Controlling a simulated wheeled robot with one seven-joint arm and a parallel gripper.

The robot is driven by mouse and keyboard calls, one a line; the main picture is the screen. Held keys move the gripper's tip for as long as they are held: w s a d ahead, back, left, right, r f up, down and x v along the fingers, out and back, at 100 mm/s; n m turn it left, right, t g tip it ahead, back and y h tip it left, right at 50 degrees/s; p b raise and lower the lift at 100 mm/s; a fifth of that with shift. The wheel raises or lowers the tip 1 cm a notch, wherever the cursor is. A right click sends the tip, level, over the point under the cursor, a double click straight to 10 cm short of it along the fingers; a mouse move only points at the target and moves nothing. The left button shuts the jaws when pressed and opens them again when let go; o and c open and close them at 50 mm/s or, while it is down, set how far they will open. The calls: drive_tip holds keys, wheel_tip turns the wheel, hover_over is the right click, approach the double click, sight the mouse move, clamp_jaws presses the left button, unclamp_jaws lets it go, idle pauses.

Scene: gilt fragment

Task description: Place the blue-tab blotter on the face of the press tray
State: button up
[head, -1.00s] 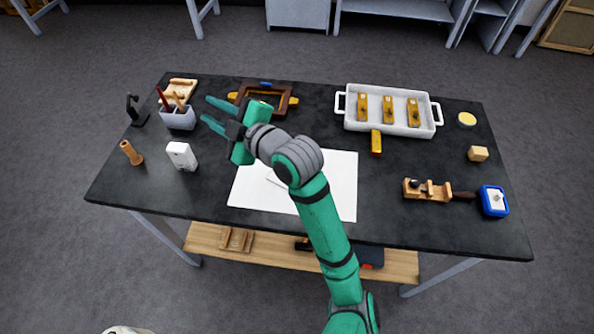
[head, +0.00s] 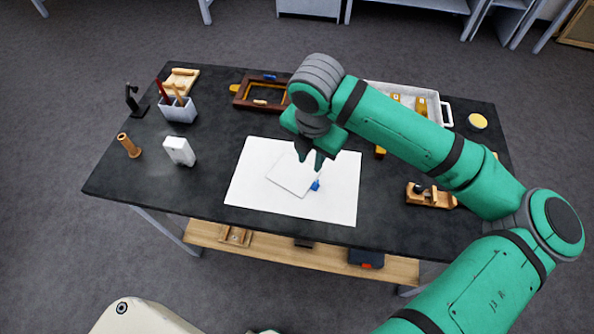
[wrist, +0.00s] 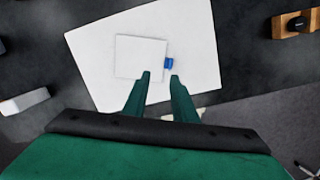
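The blue-tab blotter (head: 289,177) is a thin white square with a blue tab (head: 315,185) at its right side. It lies flat on a larger white sheet, and it also shows in the wrist view (wrist: 138,57). My gripper (head: 310,161) points down above the blotter's tab side. In the wrist view its two fingers (wrist: 159,76) are apart with nothing between them. A white tray with handles (head: 446,112) stands at the back right, partly hidden by my arm. A dark brown frame (head: 241,97) lies at the back; I cannot tell which is the press tray.
The white sheet (head: 250,191) covers the middle of the dark table (head: 215,150). A white block (head: 179,151), a wooden peg (head: 129,146) and a tool cup (head: 178,110) stand at the left. A wooden tool (head: 430,196) lies at the right. The front-left tabletop is clear.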

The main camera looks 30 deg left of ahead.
sight(297, 174)
drive_tip(key=shift+h, duration=0.4)
drive_tip(key=shift+w+d+f, duration=0.15)
drive_tip(key=shift+d+f, duration=0.15)
drive_tip(key=shift+f, duration=1.45)
drive_tip(key=shift+w+d+f, duration=0.15)
drive_tip(key=shift+d+f, duration=0.1)
drive_tip(key=shift+f, duration=1.55)
drive_tip(key=shift+w+d+f, duration=0.15)
drive_tip(key=shift+d+f, duration=0.15)
drive_tip(key=shift+f, duration=1.45)
clamp_jaws()
